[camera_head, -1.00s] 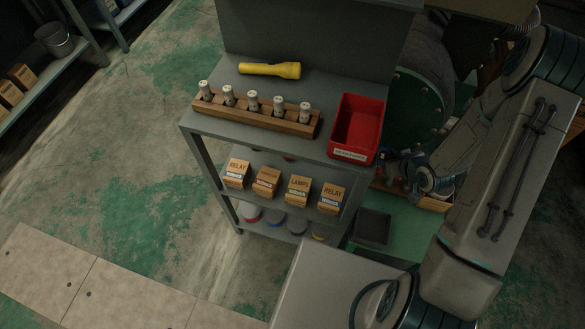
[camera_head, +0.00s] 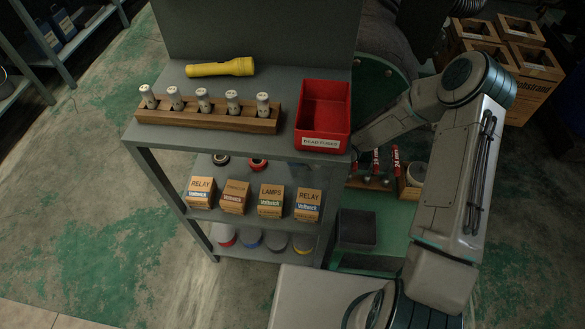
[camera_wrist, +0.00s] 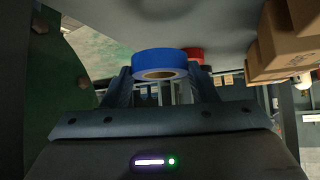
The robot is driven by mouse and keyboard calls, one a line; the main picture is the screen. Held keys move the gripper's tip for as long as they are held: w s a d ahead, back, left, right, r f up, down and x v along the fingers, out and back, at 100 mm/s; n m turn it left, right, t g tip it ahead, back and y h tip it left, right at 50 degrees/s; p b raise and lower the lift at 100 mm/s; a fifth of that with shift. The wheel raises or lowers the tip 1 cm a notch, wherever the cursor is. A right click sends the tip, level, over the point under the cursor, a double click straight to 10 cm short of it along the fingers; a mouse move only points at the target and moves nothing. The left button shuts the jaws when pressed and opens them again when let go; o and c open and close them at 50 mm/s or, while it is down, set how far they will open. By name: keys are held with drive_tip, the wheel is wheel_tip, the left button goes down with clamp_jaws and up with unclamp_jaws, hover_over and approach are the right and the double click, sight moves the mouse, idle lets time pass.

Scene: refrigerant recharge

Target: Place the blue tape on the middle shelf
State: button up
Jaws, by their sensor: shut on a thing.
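The blue tape (camera_wrist: 160,65) is held between the fingers of my gripper (camera_wrist: 160,92) in the wrist view. That view looks upside down, with a grey shelf surface (camera_wrist: 225,25) along its top. Whether the tape touches this surface I cannot tell. A red roll (camera_wrist: 192,52) shows beyond the tape. In the head view the middle shelf (camera_head: 235,216) carries a row of boxes at its front, with a dark roll (camera_head: 220,159) and a red roll (camera_head: 257,164) behind them. My gripper and the blue tape are hidden there, behind the red bin (camera_head: 322,118).
Cardboard boxes (camera_wrist: 285,40) are close on the right in the wrist view. The top shelf holds a yellow flashlight (camera_head: 220,68) and a wooden rack (camera_head: 205,117) of cylinders. Several coloured discs (camera_head: 250,239) are on the bottom shelf. A green machine (camera_head: 385,85) stands behind.

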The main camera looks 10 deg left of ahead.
sight(299, 169)
wheel_tip(299, 169, down, 4)
drive_tip(key=shift+f+b, duration=0.25)
drive_tip(key=shift+b, duration=0.2)
drive_tip(key=shift+r, duration=0.1)
drive_tip(key=o, duration=1)
